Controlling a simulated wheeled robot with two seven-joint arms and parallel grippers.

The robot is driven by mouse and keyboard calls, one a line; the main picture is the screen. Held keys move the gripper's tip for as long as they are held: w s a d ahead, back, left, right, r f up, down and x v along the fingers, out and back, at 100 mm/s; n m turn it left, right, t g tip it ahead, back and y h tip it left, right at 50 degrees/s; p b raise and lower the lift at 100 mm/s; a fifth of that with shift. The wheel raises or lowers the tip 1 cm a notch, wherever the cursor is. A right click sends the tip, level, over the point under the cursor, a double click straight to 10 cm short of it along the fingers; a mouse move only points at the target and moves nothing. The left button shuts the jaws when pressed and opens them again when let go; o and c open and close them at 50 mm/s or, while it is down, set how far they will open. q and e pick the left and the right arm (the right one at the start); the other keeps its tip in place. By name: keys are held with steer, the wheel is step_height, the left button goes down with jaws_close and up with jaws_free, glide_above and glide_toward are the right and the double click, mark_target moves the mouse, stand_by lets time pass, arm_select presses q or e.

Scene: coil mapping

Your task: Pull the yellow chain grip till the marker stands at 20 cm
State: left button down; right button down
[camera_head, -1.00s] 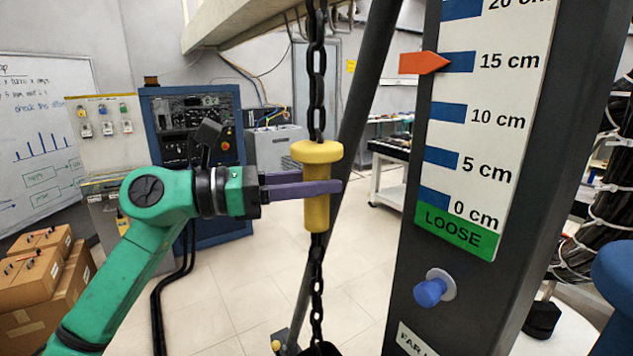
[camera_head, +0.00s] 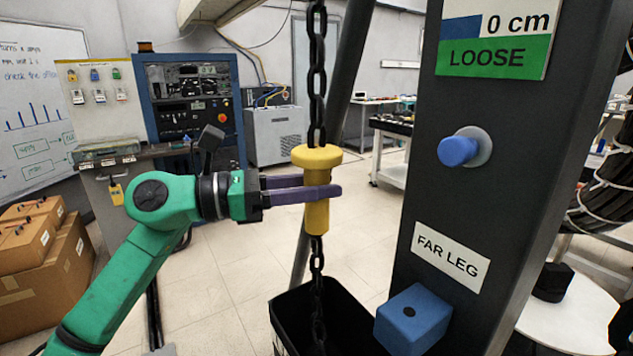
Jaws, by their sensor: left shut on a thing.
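The yellow chain grip (camera_head: 317,214) hangs upright on a dark chain (camera_head: 317,85). My left gripper (camera_head: 325,192) comes in from the left with its purple fingers shut on the grip, just under its wide top collar. The scale (camera_head: 495,40) on the dark post shows only its lowest part, the 0 cm mark and the green LOOSE band. The orange marker and the higher marks are out of view above the picture.
A blue knob (camera_head: 459,151), a FAR LEG label (camera_head: 450,257) and a blue block (camera_head: 413,318) are on or by the dark post (camera_head: 405,215). The chain's lower end hangs into a black bin (camera_head: 285,315). Brown boxes (camera_head: 45,265) stand at the left.

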arm_select(q)
steer(key=shift+f, duration=0.2)
steer(key=shift+c, duration=2)
jaws_free()
steer(key=shift+r, duration=0.15)
steer(key=b+v, duration=0.3)
steer(key=v, duration=1.1)
steer(key=shift+a+b, duration=0.3)
steer(key=shift+b, duration=0.05)
